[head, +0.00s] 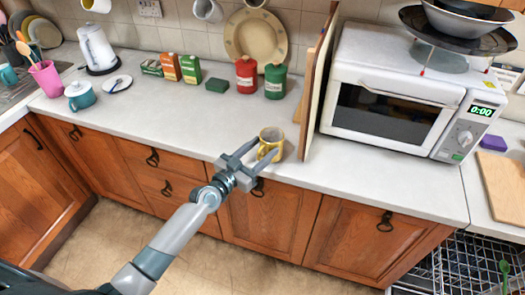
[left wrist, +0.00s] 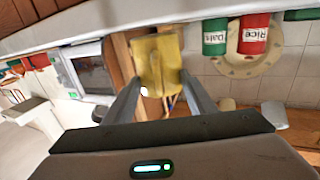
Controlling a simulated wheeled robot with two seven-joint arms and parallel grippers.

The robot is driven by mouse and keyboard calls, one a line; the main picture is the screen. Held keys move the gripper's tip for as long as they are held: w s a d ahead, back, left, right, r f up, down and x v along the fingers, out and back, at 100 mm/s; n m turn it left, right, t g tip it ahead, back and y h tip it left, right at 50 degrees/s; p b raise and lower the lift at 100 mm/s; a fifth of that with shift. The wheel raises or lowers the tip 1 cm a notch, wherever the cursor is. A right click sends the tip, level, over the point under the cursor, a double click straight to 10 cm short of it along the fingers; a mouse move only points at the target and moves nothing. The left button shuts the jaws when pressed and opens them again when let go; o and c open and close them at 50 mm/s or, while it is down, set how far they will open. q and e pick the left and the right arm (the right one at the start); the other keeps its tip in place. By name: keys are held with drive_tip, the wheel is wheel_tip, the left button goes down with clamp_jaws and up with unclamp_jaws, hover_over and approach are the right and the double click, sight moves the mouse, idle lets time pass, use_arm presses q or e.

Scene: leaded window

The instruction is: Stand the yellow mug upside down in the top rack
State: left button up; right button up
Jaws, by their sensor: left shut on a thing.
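The yellow mug (head: 270,135) is upright, its open mouth upward, at the front of the counter left of the microwave. My left gripper (head: 263,152) is shut on the mug. In the left wrist view the mug (left wrist: 157,58) sits between the two fingers. I cannot tell whether its base touches the counter. A wire dish rack (head: 452,262) shows at the bottom right, below the counter, partly cut off by the frame. My right gripper is not in view.
A tall wooden board (head: 318,80) stands close right of the mug, beside the white microwave (head: 400,90). Red (head: 246,75) and green (head: 275,81) canisters stand behind. A green utensil (head: 504,267) is in the rack.

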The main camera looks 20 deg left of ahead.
use_arm(q)
wheel_tip(320, 180, up, 9)
drive_tip(key=shift+f, duration=0.1)
idle(0.3)
idle(0.4)
